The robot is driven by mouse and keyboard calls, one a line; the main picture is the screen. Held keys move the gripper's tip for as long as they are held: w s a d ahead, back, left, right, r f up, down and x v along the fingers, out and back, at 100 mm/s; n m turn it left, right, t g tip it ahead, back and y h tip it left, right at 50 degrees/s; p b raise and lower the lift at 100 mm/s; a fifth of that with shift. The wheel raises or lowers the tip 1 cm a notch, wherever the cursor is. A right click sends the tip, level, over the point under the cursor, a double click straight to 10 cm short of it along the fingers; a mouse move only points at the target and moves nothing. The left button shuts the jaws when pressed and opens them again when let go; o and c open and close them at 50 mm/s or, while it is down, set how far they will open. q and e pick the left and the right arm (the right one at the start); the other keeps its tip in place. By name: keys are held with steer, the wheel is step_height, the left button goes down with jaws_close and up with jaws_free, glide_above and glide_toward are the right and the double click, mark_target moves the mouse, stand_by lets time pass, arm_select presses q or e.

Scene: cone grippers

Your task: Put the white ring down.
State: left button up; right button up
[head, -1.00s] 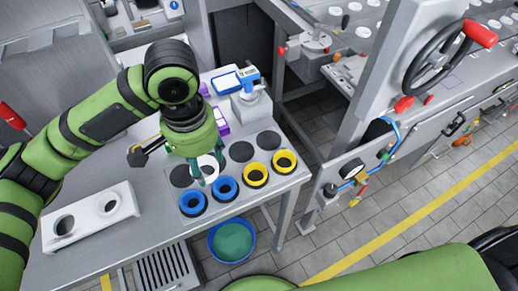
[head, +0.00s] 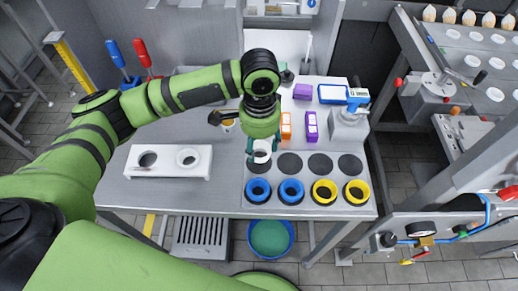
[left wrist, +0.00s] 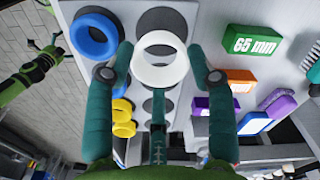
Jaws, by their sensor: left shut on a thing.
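The white ring (head: 262,144) is between the teal fingertips of my left gripper (head: 261,149). In the left wrist view the ring (left wrist: 160,79) is between the two fingers, and the left gripper (left wrist: 163,66) is shut on it. In the head view it overlaps the back of the leftmost dark round spot on the plate (head: 305,178). In the left wrist view a dark spot shows behind it. I cannot tell its exact height above the plate. A small green and black arm, likely my right, shows at the left wrist view's left edge; its finger state is unclear.
Two blue rings (head: 291,191) and two yellow rings (head: 356,193) line the plate's front, before a row of dark spots. A white two-hole block (head: 168,174) is left. Orange (head: 286,124) and purple (head: 311,124) blocks stand behind. A blue tub (head: 270,253) is below.

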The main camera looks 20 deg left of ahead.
arm_select(q)
steer(key=shift+w+a+f+p, duration=0.1)
steer(key=shift+f+p, duration=0.35)
steer(key=shift+f, duration=1.65)
steer(key=shift+f, duration=0.15)
steer(key=o, duration=0.9)
steer(key=shift+c, duration=0.2)
step_height(320, 180, up, 12)
steer(key=b, duration=0.2)
steer(key=shift+r, duration=0.2)
